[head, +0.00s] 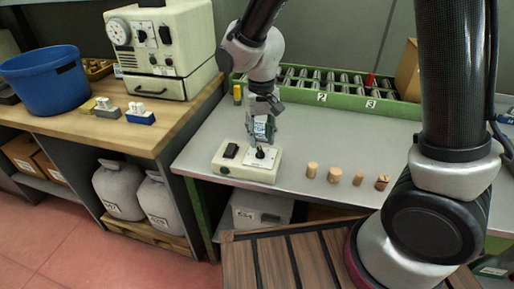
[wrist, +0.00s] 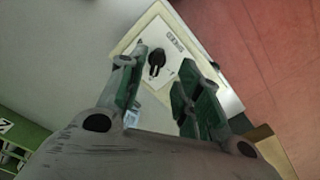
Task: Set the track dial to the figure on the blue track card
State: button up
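A cream control box (head: 226,166) sits on the metal table, with a black switch and a black knob (head: 260,153) on a pale plate. In the wrist view the knob (wrist: 157,60) lies beyond my fingers, beside lettering that looks like "SPEED"; I cannot see a track label. My gripper (head: 264,138) is above the box, fingers apart and pointing down at the knob. In the wrist view the gripper (wrist: 160,90) is open with nothing between its fingers. A blue block with white pieces (head: 140,115) stands on the wooden counter; any figure on it is too small to read.
A cream machine (head: 165,50) with a round dial (head: 119,31) stands on the wooden counter (head: 150,140), near a blue tub (head: 45,80). Several corks (head: 334,174) stand right of the box. A green rack (head: 350,98) lines the table's back.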

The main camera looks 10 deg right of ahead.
aim_at(261, 152)
notch_tip(261, 152, down, 6)
jog(key=shift+d+r, duration=0.1)
jog(key=shift+r, duration=0.15)
grip_shut()
